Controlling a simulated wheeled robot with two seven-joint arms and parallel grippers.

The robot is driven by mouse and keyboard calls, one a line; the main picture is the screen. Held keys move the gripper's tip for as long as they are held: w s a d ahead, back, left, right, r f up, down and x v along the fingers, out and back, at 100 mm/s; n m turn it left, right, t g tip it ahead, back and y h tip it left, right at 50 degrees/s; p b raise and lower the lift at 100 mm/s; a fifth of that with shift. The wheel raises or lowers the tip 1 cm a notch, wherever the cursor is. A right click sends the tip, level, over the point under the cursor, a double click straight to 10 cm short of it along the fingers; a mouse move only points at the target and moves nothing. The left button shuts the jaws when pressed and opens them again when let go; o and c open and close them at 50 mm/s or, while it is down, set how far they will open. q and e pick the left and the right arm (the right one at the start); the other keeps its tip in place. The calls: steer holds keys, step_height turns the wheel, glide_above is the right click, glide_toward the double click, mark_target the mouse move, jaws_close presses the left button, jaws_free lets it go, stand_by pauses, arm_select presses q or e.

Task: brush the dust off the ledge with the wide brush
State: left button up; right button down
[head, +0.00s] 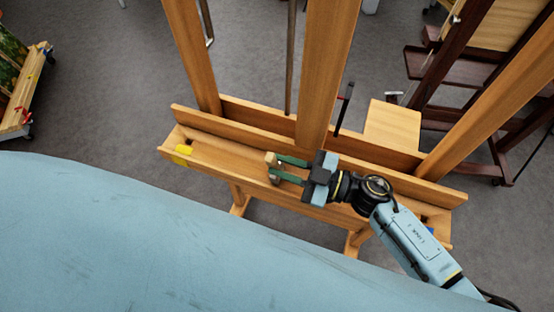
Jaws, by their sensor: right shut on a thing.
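The wooden ledge (225,152) runs across the front of an easel in the head view, sloping down to the right. My right gripper (274,169) is over the middle of the ledge, its green fingers pointing left. It is shut on a small beige and dark thing (271,158), which looks like the wide brush. Most of the brush is hidden by the fingers, and I cannot tell whether it touches the ledge. Dust is too fine to make out. My left gripper is not in view.
A small yellow thing (183,150) lies at the ledge's left end. The easel's central upright (325,75) rises behind the gripper. A thin dark rod (344,110) with a red bit stands right of it. A dark wooden easel (440,75) stands at the back right.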

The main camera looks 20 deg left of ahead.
steer(key=d+p, duration=0.2)
steer(key=d, duration=1.1)
stand_by(1.3)
step_height(320, 180, up, 9)
steer(key=p, duration=0.5)
stand_by(0.3)
steer(key=shift+w+a, duration=0.1)
stand_by(0.8)
